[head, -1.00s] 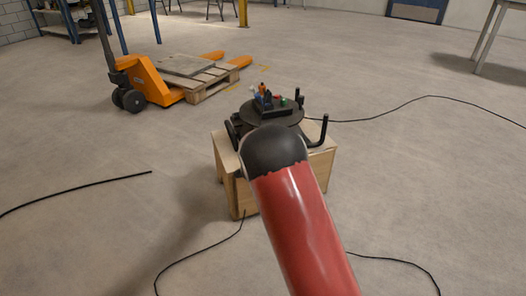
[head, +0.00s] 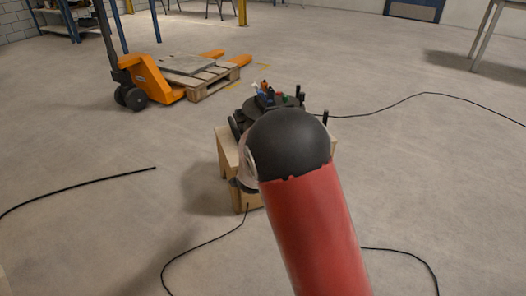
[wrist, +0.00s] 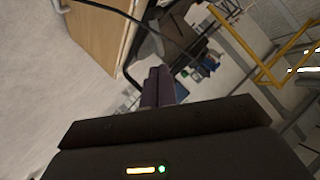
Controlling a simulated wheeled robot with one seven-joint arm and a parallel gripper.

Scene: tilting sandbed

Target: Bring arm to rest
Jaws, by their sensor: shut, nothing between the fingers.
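My red arm (head: 310,225) with its black rounded joint (head: 290,142) rises across the middle of the head view. It hides my gripper in that view. A small pale and dark part of the arm shows at the left of the joint. In the wrist view my gripper (wrist: 160,86) points away from the camera, its two dark fingers together and empty. The black round sandbed device (head: 256,114) stands on a wooden box (head: 225,148), mostly hidden behind the arm. Small coloured items (head: 267,96) sit on top of it.
An orange pallet jack (head: 150,82) with a wooden pallet (head: 208,84) stands at the upper left. Black cables (head: 85,184) lie on the floor. In the wrist view the wooden box (wrist: 98,35) is close at upper left. A yellow frame (wrist: 272,75) is at right. Open floor lies around.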

